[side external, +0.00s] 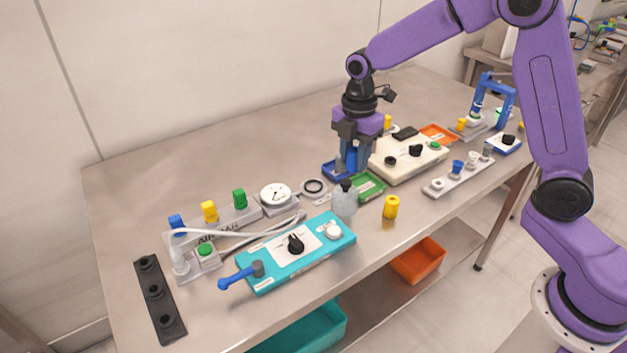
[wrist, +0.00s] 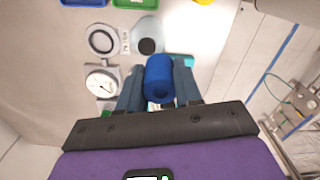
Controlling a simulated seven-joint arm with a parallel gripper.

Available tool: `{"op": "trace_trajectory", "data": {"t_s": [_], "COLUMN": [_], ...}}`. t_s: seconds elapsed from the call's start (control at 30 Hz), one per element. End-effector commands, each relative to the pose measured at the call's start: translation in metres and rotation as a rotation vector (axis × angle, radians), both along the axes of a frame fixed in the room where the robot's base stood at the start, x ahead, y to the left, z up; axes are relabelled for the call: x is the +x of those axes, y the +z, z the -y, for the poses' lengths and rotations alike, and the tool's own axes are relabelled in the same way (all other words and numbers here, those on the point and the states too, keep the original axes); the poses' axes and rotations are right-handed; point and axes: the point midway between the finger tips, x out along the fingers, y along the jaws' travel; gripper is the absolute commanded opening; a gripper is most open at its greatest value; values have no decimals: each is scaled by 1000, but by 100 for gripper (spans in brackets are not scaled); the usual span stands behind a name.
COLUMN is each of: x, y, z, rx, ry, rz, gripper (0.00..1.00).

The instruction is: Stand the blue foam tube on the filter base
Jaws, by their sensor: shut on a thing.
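My gripper (side external: 352,172) is shut on the blue foam tube (wrist: 160,80), which sits between the two fingers in the wrist view with a hole showing in its near end. In the side view the fingers mostly hide the tube, and they are over the area by the blue and green trays. A flat grey ring-shaped piece (side external: 314,187), which looks like the filter base, lies on the table left of my gripper. It also shows in the wrist view (wrist: 101,40), left of the tube and apart from it. Its top looks empty.
A round gauge (side external: 275,194) stands left of the ring. A clear bottle with a black cap (side external: 344,202) stands in front of it. A teal control box (side external: 325,252), green tray (side external: 370,187), blue tray (side external: 331,172) and yellow cylinder (side external: 391,207) are nearby.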

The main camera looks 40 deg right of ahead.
Motion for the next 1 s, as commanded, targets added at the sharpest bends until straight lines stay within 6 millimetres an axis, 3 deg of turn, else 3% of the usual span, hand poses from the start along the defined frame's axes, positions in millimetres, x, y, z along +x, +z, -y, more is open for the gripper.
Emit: {"op": "trace_trajectory", "data": {"t_s": [0.43,0.73,1.0], "x": [74,105,115], "y": [-36,-77,-88], "z": [-15,-20,-23], "rx": [0,-1,0], "ry": [0,0,1], "rz": [-1,-2,0], "gripper": [5,5,5]}}
